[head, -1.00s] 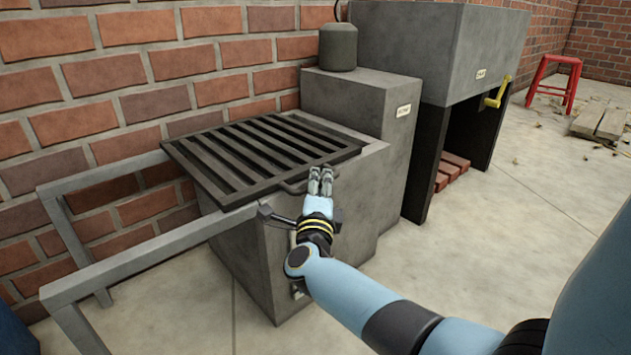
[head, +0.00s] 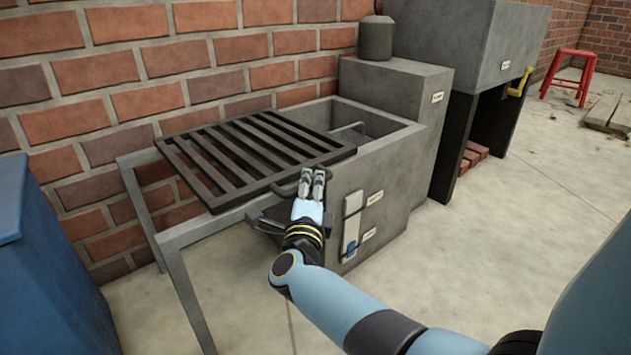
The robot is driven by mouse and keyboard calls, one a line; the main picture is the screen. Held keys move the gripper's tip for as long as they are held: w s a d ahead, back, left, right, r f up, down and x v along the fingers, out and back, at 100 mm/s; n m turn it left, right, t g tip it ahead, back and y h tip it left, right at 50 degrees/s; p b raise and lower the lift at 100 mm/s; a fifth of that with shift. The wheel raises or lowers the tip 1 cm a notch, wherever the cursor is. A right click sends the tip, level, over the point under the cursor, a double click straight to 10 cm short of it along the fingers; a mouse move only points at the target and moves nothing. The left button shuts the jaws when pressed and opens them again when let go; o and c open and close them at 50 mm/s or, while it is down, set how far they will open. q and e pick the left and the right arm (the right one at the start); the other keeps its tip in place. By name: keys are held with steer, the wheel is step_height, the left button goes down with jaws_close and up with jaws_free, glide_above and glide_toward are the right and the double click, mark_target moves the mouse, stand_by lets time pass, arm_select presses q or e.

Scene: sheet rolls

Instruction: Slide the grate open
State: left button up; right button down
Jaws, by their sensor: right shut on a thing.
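The dark barred grate (head: 240,160) lies flat, partly over the grey concrete pit box (head: 390,165) and partly out over the metal rail frame (head: 200,232) to the left. The right part of the box is uncovered and shows its hollow inside with a bar in it. My right gripper (head: 312,176) is shut on the grate's handle (head: 288,189) at its front right edge. The gripper hides part of the handle. My left gripper is not in view.
A grey block with a dark canister (head: 376,38) stands behind the box. A larger grey unit with a yellow crank (head: 519,82) is at the back right. A blue bin (head: 45,260) stands at the left. A red stool (head: 570,75) is far right.

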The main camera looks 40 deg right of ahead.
steer(key=shift+s+a+f, duration=0.1)
steer(key=shift+f, duration=0.25)
steer(key=c, duration=1.3)
jaws_free()
steer(key=shift+r, duration=0.15)
